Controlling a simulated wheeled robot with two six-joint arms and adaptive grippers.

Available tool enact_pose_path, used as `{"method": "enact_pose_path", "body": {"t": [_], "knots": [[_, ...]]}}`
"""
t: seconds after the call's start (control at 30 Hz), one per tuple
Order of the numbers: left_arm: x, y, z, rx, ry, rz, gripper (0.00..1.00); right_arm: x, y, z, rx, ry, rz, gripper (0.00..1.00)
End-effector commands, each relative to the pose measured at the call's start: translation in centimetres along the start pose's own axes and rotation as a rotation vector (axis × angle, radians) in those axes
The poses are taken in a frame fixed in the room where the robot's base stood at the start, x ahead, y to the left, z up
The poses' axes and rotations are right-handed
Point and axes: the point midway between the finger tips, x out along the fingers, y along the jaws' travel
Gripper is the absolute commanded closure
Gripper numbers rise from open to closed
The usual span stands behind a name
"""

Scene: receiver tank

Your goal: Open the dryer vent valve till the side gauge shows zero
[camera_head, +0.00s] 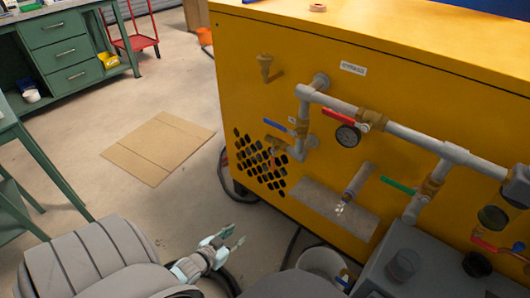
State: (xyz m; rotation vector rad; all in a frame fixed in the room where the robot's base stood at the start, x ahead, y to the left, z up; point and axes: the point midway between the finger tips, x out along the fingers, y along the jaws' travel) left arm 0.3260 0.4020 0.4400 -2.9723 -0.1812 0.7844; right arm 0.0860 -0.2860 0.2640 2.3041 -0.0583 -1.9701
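A yellow cabinet (300,60) carries grey pipework with several coloured valve levers. These are a blue lever (277,125), a red lever (339,117) and a green lever (398,185); I cannot tell which is the dryer vent valve. A round gauge (348,136) hangs under the red lever; its reading is too small to make out. Another red lever (483,243) is at the lower right. My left gripper (236,237) is low, in front of the cabinet, apart from the pipes. Its fingers are parted and empty. My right gripper is not in view.
A green workbench (62,45) with drawers and a red cart (136,42) stand at the back left. A flat cardboard sheet (158,148) lies on the open floor. Dark hoses, a white bucket (322,262) and a grey box (420,255) are near the cabinet's foot.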

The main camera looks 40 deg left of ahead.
Motion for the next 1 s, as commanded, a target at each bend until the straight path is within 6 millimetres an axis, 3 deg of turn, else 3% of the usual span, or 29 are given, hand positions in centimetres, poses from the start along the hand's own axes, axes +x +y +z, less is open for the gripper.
{"method": "enact_pose_path", "body": {"t": [0.03, 0.1, 0.2, 0.3, 0.37, 0.7, 0.83, 1.0], "knots": [[0.1, -1.3, -5.5, -0.012, 0.150, 0.016, 0.66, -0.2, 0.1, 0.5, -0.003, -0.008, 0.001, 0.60], [-0.7, -2.2, -11.9, -0.039, 0.335, 0.050, 0.66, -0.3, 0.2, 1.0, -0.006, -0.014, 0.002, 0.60], [-1.7, -2.6, -17.0, -0.063, 0.486, 0.087, 0.66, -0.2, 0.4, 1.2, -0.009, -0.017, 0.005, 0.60], [-1.1, -2.5, -18.5, -0.070, 0.522, 0.098, 0.66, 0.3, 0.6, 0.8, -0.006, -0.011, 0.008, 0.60], [0.0, -2.4, -18.9, -0.071, 0.522, 0.098, 0.66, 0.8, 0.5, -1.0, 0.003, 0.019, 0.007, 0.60], [8.4, -1.5, -23.2, -0.069, 0.518, 0.097, 0.66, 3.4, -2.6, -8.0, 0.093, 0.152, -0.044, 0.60], [10.0, -1.4, -24.4, -0.070, 0.515, 0.097, 0.66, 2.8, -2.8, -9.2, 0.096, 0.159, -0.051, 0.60], [10.6, -1.3, -25.0, -0.070, 0.513, 0.098, 0.66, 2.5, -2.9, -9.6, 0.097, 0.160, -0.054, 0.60]]}}
